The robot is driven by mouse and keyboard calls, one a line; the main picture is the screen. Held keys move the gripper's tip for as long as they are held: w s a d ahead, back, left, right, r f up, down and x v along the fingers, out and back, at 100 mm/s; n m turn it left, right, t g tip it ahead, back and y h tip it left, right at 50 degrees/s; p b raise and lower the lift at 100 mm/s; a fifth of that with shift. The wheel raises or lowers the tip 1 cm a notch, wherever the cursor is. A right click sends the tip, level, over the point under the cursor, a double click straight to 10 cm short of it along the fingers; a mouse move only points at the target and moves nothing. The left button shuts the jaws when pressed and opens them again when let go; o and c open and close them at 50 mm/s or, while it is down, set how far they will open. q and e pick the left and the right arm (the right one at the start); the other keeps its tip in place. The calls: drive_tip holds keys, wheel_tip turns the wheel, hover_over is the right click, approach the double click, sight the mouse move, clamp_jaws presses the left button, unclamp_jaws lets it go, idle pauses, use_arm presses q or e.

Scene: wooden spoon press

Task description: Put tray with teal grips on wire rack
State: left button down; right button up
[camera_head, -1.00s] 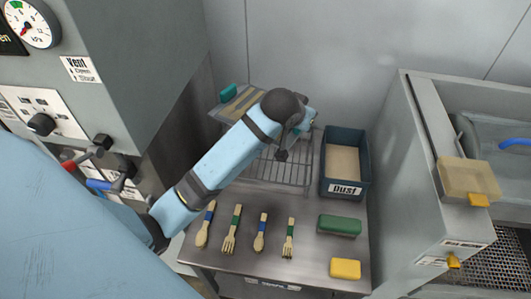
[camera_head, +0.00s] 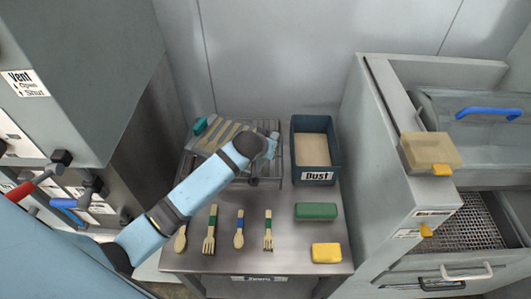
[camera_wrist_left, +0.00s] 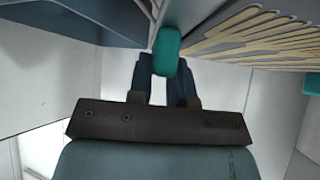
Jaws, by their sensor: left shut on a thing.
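The grey tray (camera_head: 211,132) holds several pale wooden utensils. One teal grip (camera_head: 200,125) shows at its left end. The wire rack (camera_head: 276,172) stands at the back left of the metal table. The tray appears over the rack's rear left part; I cannot tell if it touches. My left gripper (camera_head: 272,145) is at the tray's right end, partly hidden behind my arm. In the left wrist view its fingers (camera_wrist_left: 166,78) are shut on the near teal grip (camera_wrist_left: 167,50), and the far teal grip (camera_wrist_left: 312,84) shows at the right edge. My right gripper is not in view.
A blue bin labelled Dust (camera_head: 315,176) stands close right of the rack. Several wooden utensils (camera_head: 239,230), a green block (camera_head: 316,211) and a yellow block (camera_head: 326,253) lie in front on the table. A grey cabinet (camera_head: 378,170) rises at the right.

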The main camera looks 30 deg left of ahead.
use_arm(q)
wheel_tip(320, 180, down, 4)
drive_tip(key=shift+r, duration=0.15)
drive_tip(key=c, duration=1)
unclamp_jaws()
drive_tip(key=shift+f, duration=0.25)
drive_tip(key=shift+c, duration=0.2)
